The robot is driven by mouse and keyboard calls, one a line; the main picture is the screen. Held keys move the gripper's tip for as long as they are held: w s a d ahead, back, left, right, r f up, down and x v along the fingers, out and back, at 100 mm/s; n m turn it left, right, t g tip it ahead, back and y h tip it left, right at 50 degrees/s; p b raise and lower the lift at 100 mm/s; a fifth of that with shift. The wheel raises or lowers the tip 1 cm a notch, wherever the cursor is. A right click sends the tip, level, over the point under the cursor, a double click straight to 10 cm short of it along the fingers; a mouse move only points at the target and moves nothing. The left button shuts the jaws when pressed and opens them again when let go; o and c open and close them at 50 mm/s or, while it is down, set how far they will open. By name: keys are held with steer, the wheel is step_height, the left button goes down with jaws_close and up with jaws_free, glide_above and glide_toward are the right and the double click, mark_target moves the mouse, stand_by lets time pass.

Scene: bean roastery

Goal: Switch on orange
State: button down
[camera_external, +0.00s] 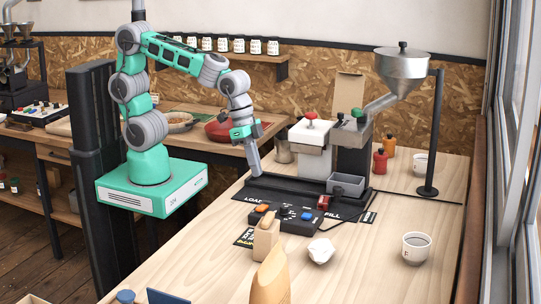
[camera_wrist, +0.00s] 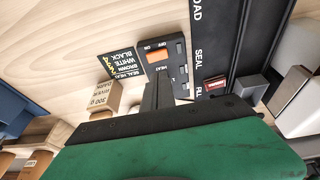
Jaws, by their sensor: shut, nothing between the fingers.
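The orange switch (camera_external: 262,208) sits at the left end of a black control box (camera_external: 297,224) on the wooden table. In the wrist view the orange switch (camera_wrist: 158,56) is on the same box (camera_wrist: 180,47), with small ON, OFF and HEAT lettering beside it. I cannot tell which way it is tilted. My gripper (camera_external: 257,174) is shut and empty, pointing down above the black strip behind the box, apart from the switch. In the wrist view its dark fingers (camera_wrist: 158,88) point toward the box, and the switch shows just beyond their tips.
A tan bag (camera_external: 266,238) stands close in front of the box, with a larger tan bag (camera_external: 270,280) nearer. A crumpled white object (camera_external: 321,250) and a cup (camera_external: 416,247) are to the right. A grey tray (camera_external: 346,184) and hopper machine (camera_external: 401,65) stand behind.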

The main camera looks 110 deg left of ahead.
mark_target(261, 209)
steer(key=v, duration=0.4)
steer(key=shift+s+r, duration=0.1)
steer(key=shift+r, duration=0.3)
steer(key=x, duration=0.4)
steer(key=d+b+x, duration=0.1)
steer(key=x, duration=0.3)
steer(key=b+x, duration=0.1)
steer(key=x, duration=0.3)
steer(key=shift+s+d+f, duration=0.3)
steer(key=shift+f, duration=0.05)
steer(key=shift+d+f, duration=0.1)
steer(key=shift+f, duration=0.5)
